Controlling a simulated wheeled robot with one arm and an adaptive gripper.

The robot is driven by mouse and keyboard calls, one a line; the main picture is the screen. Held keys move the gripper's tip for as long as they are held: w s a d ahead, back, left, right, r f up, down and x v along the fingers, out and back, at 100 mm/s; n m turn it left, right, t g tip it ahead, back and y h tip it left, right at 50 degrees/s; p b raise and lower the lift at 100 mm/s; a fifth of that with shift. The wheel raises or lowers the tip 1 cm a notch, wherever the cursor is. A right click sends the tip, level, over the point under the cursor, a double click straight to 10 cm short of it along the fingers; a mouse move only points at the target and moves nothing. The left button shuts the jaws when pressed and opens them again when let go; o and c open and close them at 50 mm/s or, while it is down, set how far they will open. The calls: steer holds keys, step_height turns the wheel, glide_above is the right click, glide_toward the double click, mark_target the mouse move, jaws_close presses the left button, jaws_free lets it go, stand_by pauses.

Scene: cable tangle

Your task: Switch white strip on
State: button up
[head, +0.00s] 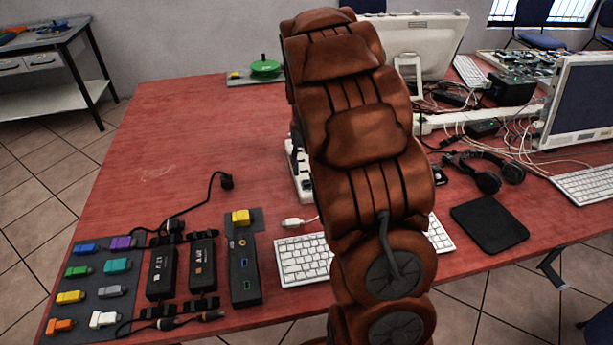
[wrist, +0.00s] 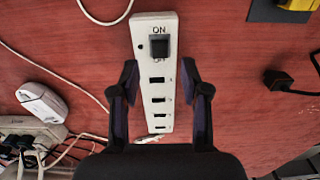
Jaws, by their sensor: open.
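The white strip (wrist: 146,62) runs lengthwise through the middle of the wrist view. Near its top end is a dark rocker switch (wrist: 160,46), with ON printed above it and OFF below. I cannot tell which side is pressed. Several dark sockets line the strip below the switch. My gripper (wrist: 159,68) is open and empty, one finger on each side of the strip, with the switch beyond the fingertips. In the head view, part of the white strip (head: 299,172) shows left of my brown arm, which hides the rest of it and my gripper.
A white cable (wrist: 98,20) curls beside the strip's switch end. A black plug (wrist: 277,80) lies to the right. In the head view, a keyboard (head: 300,262), black adapters (head: 161,271) and a mat of coloured connectors (head: 95,285) lie nearer.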

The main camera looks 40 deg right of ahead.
mark_target(306, 182)
step_height(306, 182, down, 4)
steer(key=shift+f, duration=0.15)
jaws_close()
stand_by(0.4)
